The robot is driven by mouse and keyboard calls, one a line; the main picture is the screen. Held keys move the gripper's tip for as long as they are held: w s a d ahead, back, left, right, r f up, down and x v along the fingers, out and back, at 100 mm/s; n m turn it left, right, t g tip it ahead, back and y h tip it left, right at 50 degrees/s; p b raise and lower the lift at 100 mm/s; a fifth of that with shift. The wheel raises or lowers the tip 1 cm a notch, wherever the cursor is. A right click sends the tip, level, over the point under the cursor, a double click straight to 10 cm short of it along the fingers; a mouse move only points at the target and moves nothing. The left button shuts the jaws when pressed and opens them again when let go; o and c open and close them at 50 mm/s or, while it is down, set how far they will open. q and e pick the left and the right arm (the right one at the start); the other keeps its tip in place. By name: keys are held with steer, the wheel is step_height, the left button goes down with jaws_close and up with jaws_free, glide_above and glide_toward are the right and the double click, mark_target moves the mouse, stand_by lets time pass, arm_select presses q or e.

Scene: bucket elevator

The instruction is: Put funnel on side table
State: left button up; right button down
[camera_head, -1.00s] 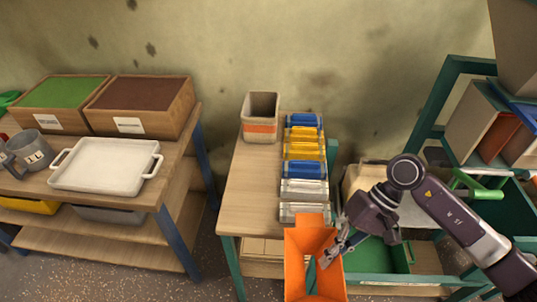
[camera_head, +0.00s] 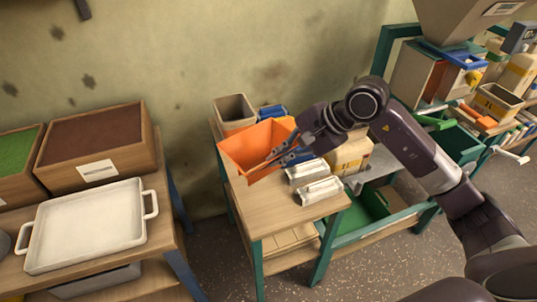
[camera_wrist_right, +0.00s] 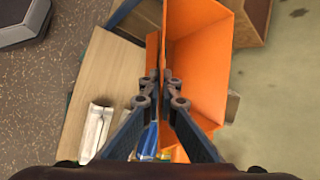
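The orange funnel (camera_head: 250,146) is over the back left part of the small wooden side table (camera_head: 265,210), tilted with its wide mouth showing. I cannot tell whether it touches the table. My right gripper (camera_head: 272,160) reaches in from the right and is shut on one wall of the funnel. In the right wrist view the fingertips (camera_wrist_right: 164,85) pinch the orange wall, with the funnel (camera_wrist_right: 200,60) mostly to their right and the table top (camera_wrist_right: 108,65) to their left. My left gripper is not in view.
A white tray (camera_head: 85,225) and a brown-topped box (camera_head: 100,145) occupy the left table.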

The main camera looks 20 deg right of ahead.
mark_target(277, 167)
steer(key=w+r+m+t+h, duration=0.2)
steer(key=w+r+m, duration=0.1)
steer(key=w+r, duration=0.15)
step_height(277, 167, down, 14)
steer(key=p, duration=0.3)
steer(key=shift+s+r, duration=0.1)
steer(key=shift+r, duration=0.1)
step_height(277, 167, down, 4)
steer(key=shift+f+p, duration=0.25)
steer(key=shift+p, duration=0.25)
steer(key=shift+f, duration=0.25)
steer(key=c, duration=2.2)
jaws_free()
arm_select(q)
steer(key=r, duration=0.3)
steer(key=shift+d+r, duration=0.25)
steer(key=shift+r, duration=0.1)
arm_select(e)
steer(key=shift+o, duration=0.2)
